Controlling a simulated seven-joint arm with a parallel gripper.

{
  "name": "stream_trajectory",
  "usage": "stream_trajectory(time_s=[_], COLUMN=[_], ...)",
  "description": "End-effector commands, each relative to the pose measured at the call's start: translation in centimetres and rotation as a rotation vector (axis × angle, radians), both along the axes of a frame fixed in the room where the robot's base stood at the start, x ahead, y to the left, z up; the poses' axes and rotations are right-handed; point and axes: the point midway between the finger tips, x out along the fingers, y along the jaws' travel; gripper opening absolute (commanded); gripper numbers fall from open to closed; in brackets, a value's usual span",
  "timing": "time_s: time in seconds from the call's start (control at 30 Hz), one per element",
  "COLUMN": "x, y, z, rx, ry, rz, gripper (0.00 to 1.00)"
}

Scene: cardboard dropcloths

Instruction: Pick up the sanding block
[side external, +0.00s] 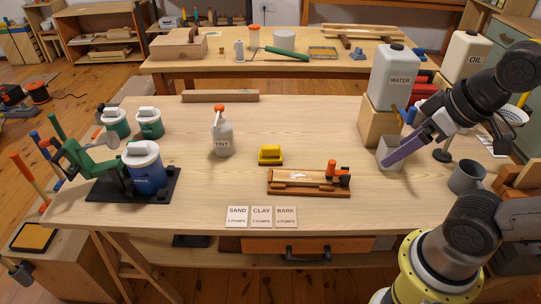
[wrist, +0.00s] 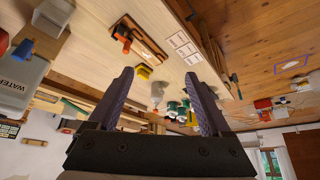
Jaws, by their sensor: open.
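The sanding block appears to be the small yellow block (side external: 270,155) with a raised top, resting on the middle of the wooden table. It also shows small in the wrist view (wrist: 142,72), between my fingers but farther off. My gripper (side external: 386,164) is at the right of the table, well to the right of the block, by a grey cup. Its two purple fingers are spread with nothing between them in the wrist view (wrist: 158,76).
A wooden tray with a red-orange clamp (side external: 309,182) lies just in front of the block. A TINT bottle (side external: 222,136) stands left of it. A WATER jug (side external: 394,75) on a wooden block (side external: 378,122) and the grey cup (side external: 385,153) stand near my gripper. The table between is mostly clear.

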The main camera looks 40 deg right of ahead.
Motion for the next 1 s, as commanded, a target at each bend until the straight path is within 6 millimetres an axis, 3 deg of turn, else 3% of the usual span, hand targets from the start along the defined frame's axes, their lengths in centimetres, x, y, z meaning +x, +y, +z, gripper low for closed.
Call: stream_trajectory(time_s=[0.23, 0.47, 0.77, 1.0], x=[-0.1, 3.6, 12.6, 22.3], y=[0.0, -0.1, -0.6, -1.6], z=[0.0, 5.7, 10.3, 10.1], rx=[-0.036, -0.149, -0.254, -0.308], ry=[0.008, -0.046, 0.003, 0.084], rz=[0.068, 0.261, 0.455, 0.601], gripper=[0.82, 0.82, 0.82, 0.82])
